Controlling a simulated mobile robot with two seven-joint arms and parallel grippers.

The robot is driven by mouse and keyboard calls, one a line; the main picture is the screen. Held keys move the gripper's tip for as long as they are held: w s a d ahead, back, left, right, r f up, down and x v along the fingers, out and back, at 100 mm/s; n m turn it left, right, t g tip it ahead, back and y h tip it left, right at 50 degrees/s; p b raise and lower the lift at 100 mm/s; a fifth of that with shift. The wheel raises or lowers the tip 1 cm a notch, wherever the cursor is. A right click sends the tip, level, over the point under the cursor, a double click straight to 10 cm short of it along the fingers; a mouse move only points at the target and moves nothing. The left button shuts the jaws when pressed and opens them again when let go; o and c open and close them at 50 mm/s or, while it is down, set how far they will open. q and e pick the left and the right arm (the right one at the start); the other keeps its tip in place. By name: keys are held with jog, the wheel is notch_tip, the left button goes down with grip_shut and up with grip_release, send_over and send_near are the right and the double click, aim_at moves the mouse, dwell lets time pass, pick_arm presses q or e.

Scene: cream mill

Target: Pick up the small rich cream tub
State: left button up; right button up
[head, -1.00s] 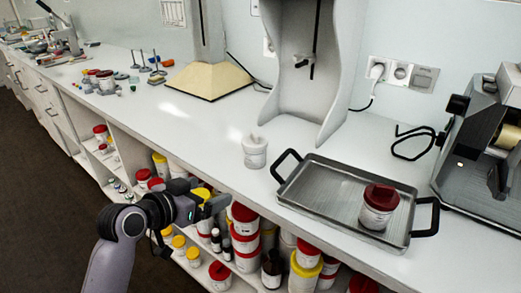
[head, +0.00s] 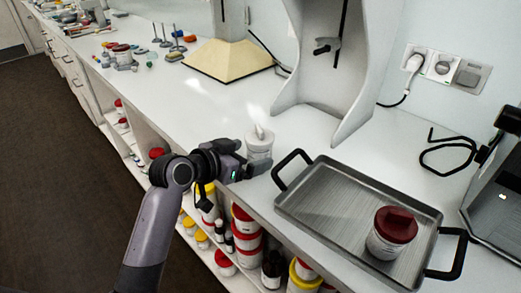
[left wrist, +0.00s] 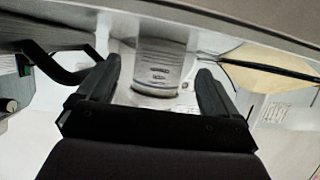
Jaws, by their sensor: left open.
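A small white tub (head: 259,146) with a pale top stands upright on the counter near its front edge. My left gripper (head: 250,170) is at the counter edge, just in front of the tub, and hides its lower part. In the left wrist view the tub (left wrist: 160,60), with print on its side, shows between the two spread fingers of the left gripper (left wrist: 158,68). The fingers are open, one on each side of the tub in that picture; I cannot tell whether they touch it. My right gripper is not in view.
A grey metal tray (head: 330,205) with black handles lies right of the tub, holding a red-lidded tub (head: 392,232). A white stand (head: 330,90) rises behind. Shelves below hold several red- and yellow-lidded tubs (head: 244,240).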

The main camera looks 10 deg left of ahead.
aim_at(260, 152)
pick_arm(q)
jog(key=shift+x, duration=2.4)
jog(key=c, duration=1.1)
